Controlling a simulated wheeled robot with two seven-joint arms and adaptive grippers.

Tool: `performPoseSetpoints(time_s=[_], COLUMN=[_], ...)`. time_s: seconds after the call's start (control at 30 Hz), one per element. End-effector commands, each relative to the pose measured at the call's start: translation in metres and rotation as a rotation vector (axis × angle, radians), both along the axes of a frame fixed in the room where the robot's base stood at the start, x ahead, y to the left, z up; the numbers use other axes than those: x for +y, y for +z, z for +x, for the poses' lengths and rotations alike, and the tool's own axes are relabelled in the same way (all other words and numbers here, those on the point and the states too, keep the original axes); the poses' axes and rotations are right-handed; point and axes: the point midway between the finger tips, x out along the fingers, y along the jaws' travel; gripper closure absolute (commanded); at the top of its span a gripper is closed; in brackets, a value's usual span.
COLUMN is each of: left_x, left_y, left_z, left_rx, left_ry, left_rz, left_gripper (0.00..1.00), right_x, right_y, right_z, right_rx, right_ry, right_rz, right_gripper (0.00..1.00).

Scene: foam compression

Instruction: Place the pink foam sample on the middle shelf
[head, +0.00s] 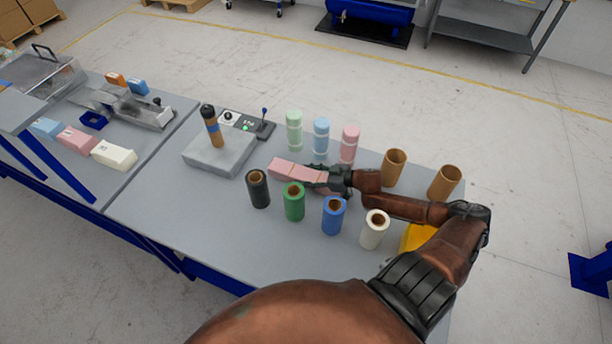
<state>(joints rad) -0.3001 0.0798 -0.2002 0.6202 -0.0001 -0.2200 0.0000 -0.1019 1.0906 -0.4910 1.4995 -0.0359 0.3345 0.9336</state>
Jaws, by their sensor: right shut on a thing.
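My right gripper (318,178) is shut on a pink foam block (288,169), over the grey worktable beside the press-like device. I cannot tell whether the block touches the tabletop. Another pink block (76,140) lies on the left table between a light blue block (46,127) and a white one (113,154). A grey panel with blue posts (22,112) stands at the left edge and is cut off; I cannot tell whether it is the shelf unit. No middle shelf shows clearly. My left gripper is not in view.
Black (258,190), green (294,202), blue (333,216) and white (374,230) rolls stand in front of my gripper. Pale green, blue and pink cylinders (349,143) stand behind it. Brown tubes (394,166) are on the right. The worktable's front left (165,205) is clear.

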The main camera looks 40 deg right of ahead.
Motion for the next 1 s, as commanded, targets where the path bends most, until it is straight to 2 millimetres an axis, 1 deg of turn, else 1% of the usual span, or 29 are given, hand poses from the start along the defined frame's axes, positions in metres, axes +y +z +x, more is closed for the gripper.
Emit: performPoseSetpoints(time_s=[0.13,0.17,0.4,0.73,0.87,1.0], left_x=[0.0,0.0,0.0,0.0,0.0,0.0], left_y=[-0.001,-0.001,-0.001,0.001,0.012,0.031], left_z=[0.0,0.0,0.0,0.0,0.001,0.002], left_rx=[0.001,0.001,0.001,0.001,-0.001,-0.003], left_ry=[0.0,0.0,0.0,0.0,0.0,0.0], left_rz=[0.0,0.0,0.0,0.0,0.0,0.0], left_gripper=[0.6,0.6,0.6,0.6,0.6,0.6], right_x=[0.0,0.0,0.0,-0.001,-0.005,-0.015], right_y=[-0.002,-0.002,-0.002,0.001,0.008,0.018], right_z=[0.0,0.0,0.0,-0.001,-0.01,-0.028], right_rx=[0.0,0.0,0.0,0.001,0.002,0.004], right_ry=[0.0,0.0,0.0,0.0,-0.002,-0.003], right_rz=[0.001,0.001,0.001,0.0,0.002,0.001], right_gripper=[0.7,0.49,0.33,0.33,0.33,0.33])
